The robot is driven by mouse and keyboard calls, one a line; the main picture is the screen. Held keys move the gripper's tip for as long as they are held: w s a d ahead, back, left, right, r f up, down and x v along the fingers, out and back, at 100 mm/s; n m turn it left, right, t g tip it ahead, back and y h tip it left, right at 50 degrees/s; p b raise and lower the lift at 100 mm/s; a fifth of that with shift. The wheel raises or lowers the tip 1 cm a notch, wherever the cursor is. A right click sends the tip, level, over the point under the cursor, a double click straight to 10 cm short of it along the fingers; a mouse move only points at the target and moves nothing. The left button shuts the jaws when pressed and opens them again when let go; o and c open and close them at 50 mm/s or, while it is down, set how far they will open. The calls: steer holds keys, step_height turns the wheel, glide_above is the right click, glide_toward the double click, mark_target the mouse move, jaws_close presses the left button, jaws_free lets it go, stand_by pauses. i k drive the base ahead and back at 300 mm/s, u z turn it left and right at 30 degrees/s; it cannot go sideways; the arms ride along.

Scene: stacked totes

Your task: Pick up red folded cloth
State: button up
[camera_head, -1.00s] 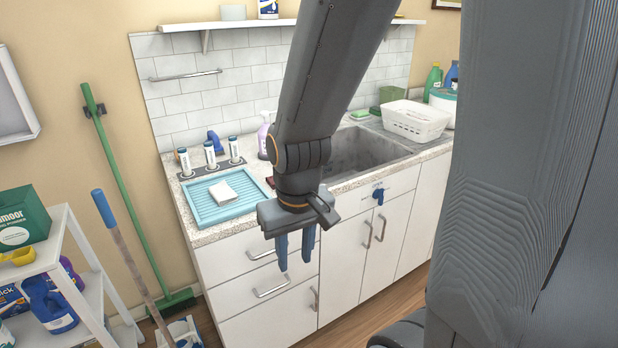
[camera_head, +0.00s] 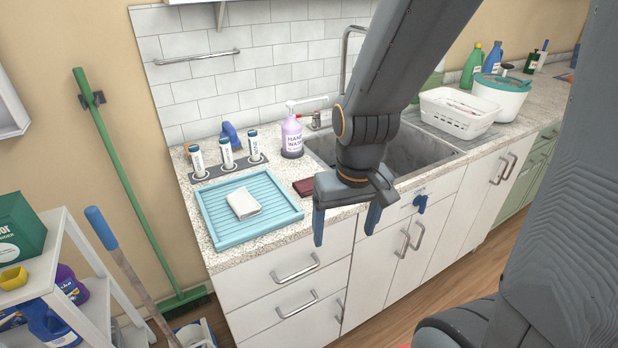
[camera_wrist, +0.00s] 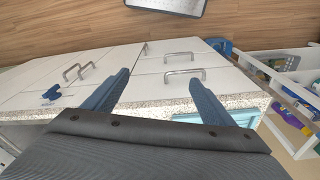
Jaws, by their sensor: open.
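The red folded cloth (camera_head: 304,187) is dark red and lies on the speckled counter between the blue tray and the sink, in the head view. Its right part is close to or behind my gripper in the picture. My gripper (camera_head: 346,228) is open and empty, with its blue fingers pointing down in front of the counter's front edge, to the right of the cloth. In the wrist view my gripper (camera_wrist: 150,92) shows its two fingers wide apart over the cabinet fronts. The cloth does not show in the wrist view.
A light blue tray (camera_head: 222,238) holding a white folded cloth (camera_head: 243,203) is on the counter's left. A purple hand wash bottle (camera_head: 291,138) stands behind the red cloth. The sink (camera_head: 415,150) and a white basket (camera_head: 455,120) are to the right.

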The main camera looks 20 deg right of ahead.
mark_target(304, 187)
steer(key=z, duration=0.95)
steer(key=k, duration=1.2)
steer(key=z, duration=1.15)
steer(key=i, duration=0.6)
steer(key=u, duration=0.5)
steer(key=i, duration=1)
steer(key=u, duration=1.4)
steer(key=i, duration=0.7)
steer(key=u, duration=0.7)
